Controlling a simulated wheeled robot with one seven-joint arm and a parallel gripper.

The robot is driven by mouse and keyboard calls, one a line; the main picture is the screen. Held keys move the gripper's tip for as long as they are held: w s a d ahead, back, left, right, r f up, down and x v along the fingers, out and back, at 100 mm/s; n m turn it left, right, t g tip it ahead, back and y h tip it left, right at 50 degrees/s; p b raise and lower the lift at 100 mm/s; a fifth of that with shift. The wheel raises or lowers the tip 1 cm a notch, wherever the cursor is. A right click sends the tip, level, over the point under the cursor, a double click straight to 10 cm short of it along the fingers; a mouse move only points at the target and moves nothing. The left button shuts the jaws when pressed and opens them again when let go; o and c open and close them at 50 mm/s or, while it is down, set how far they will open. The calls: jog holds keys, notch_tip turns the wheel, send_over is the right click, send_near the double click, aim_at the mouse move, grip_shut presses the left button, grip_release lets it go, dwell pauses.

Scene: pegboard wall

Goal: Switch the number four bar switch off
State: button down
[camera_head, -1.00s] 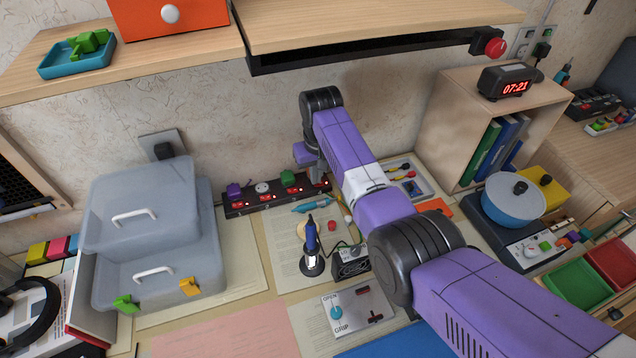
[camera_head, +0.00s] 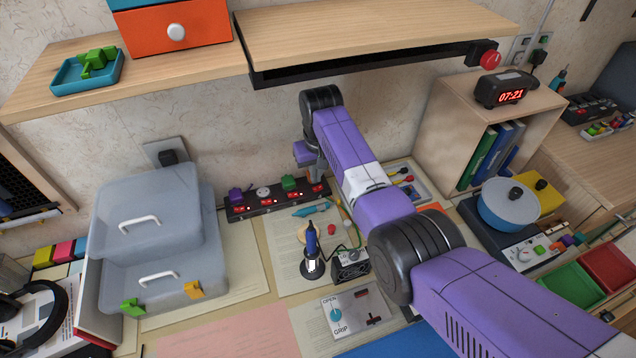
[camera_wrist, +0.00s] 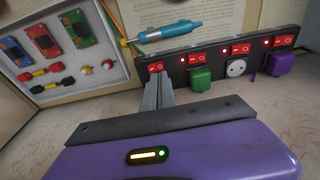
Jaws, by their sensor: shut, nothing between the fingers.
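The black power bar (camera_head: 280,203) lies at the foot of the wall in the head view, with several red rocker switches. It also crosses the top of the wrist view (camera_wrist: 214,75). My gripper (camera_wrist: 158,82) is shut and empty. Its fingertips are at the switch (camera_wrist: 156,67) at the bar's left end in the wrist view, the right end in the head view. They look very close; I cannot tell if they touch. That switch is red and partly covered by the fingers. Red lights show beside other switches. In the head view my gripper (camera_head: 317,168) is partly hidden by my arm.
Green (camera_wrist: 200,78) and purple (camera_wrist: 279,64) plugs sit in the bar. A wooden shelf (camera_head: 380,40) overhangs the arm. A soldering iron (camera_head: 311,240) stands in front of the bar.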

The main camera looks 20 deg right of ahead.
aim_at(316, 189)
notch_tip(316, 189, up, 4)
jog(key=p, duration=0.3)
dwell(0.6)
